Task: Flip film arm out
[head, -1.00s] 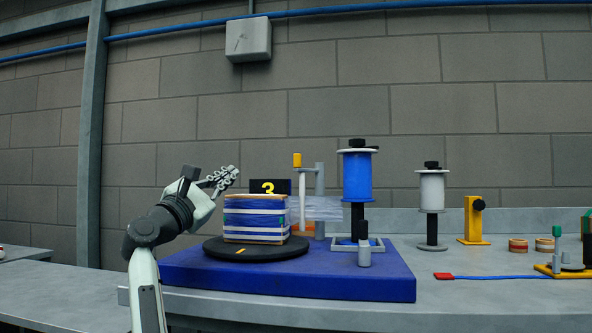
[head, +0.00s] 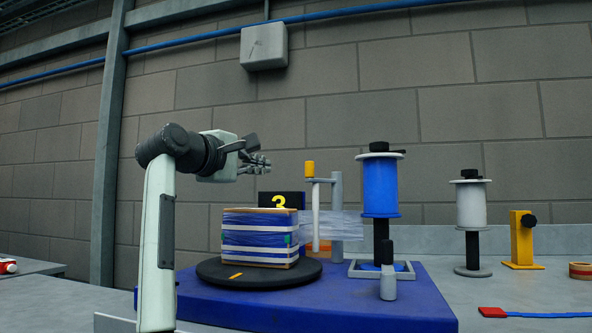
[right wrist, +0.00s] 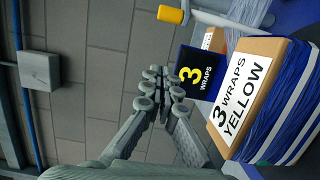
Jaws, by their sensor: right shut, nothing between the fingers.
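The film arm is a grey post (head: 337,205) with a short bar, a yellow knob (head: 309,169) on top and a white rod (head: 316,217) hanging below. Clear film (head: 345,225) runs beside the rod towards the wrapped box (head: 258,238), which sits on a black turntable (head: 220,271). My right gripper (head: 262,164) is shut and empty above the box, left of the knob, roughly level with it and apart from it. In the right wrist view, its fingertips (right wrist: 163,84) point at the wall, and the yellow knob (right wrist: 171,15) is above them. My left gripper is out of view.
A black sign with a yellow 3 (head: 280,201) stands behind the box. A blue film roll (head: 381,185) on a stand is right of the film arm, with a grey post (head: 388,283) before it. A white roll (head: 471,205) and yellow bracket (head: 522,240) stand farther right.

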